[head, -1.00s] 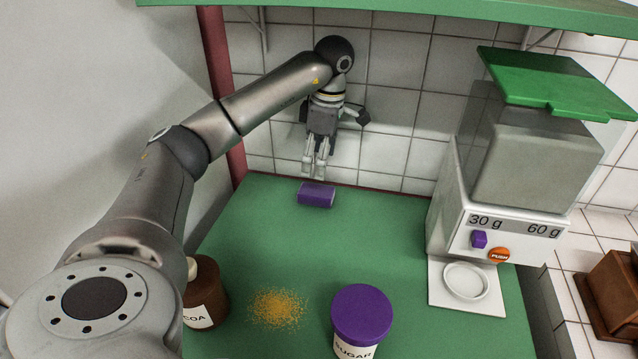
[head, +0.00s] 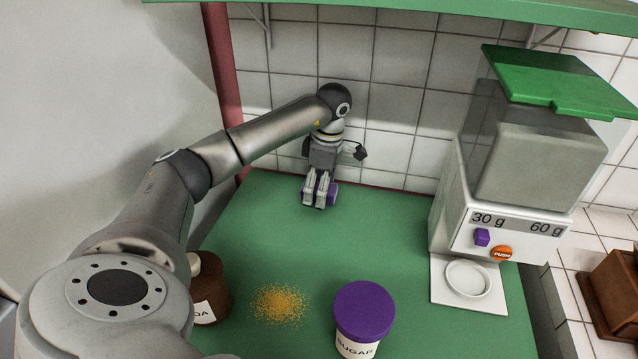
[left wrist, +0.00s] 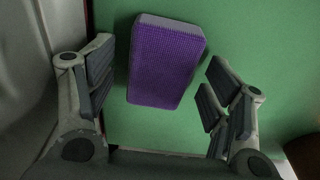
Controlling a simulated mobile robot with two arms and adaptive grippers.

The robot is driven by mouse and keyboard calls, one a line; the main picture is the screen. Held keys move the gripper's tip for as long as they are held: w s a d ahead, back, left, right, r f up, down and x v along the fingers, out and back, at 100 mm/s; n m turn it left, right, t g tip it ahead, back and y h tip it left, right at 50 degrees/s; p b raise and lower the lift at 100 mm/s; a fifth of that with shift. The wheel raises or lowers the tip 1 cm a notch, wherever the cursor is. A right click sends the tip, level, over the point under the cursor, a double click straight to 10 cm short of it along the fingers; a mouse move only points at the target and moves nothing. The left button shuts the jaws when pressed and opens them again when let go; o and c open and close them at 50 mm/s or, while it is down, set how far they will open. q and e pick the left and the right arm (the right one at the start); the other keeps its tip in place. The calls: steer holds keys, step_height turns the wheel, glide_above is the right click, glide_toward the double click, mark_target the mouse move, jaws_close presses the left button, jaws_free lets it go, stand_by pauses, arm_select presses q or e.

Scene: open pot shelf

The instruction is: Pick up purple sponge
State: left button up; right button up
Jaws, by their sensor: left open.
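The purple sponge (head: 333,191) lies on the green counter near the back wall, mostly hidden behind my left gripper (head: 320,204) in the head view. In the left wrist view the sponge (left wrist: 165,62) is a block with a purple top and a greyish edge. It lies between the two open fingers of my left gripper (left wrist: 160,98), slightly toward their far end. Green surface shows between the sponge and each finger, with the left finger nearer to it. My right gripper is not in view.
A purple-lidded sugar jar (head: 364,318), a brown cocoa jar (head: 212,290) and spilled yellow-brown grains (head: 281,303) are at the front. A dispenser (head: 505,210) stands at the right. A green shelf (head: 420,12) hangs above. The counter's middle (head: 300,245) is clear.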

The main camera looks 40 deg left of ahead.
arm_select(q)
steer(key=shift+f, duration=0.3)
stand_by(0.4)
steer(key=c, duration=0.9)
